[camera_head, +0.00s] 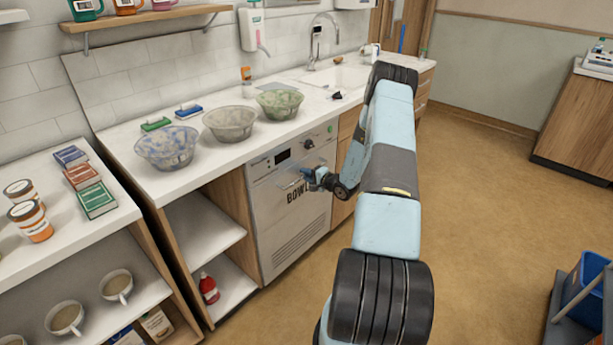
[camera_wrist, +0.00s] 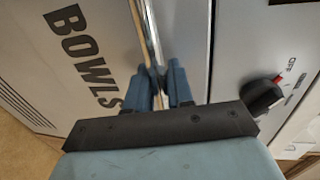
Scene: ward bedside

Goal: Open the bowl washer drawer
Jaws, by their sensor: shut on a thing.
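The bowl washer (camera_head: 290,215) is a white-grey front panel set under the counter, with "BOWLS" lettering, a small dark display and a knob at its top. Its bar handle (camera_wrist: 150,45) runs along the upper front and shows as a shiny metal rod in the wrist view. My gripper (camera_head: 308,178) is at this handle. In the wrist view my gripper (camera_wrist: 161,88) has its blue fingers on both sides of the bar, shut on it. The drawer front looks flush with the cabinet in the head view. My fingers hide part of the handle.
Several patterned bowls stand on the counter (camera_head: 130,135) above the washer. Open shelves (camera_head: 205,245) with a red bottle (camera_head: 208,289) are left of it. The floor (camera_head: 480,150) at right is clear, apart from a blue bin (camera_head: 588,285) at lower right.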

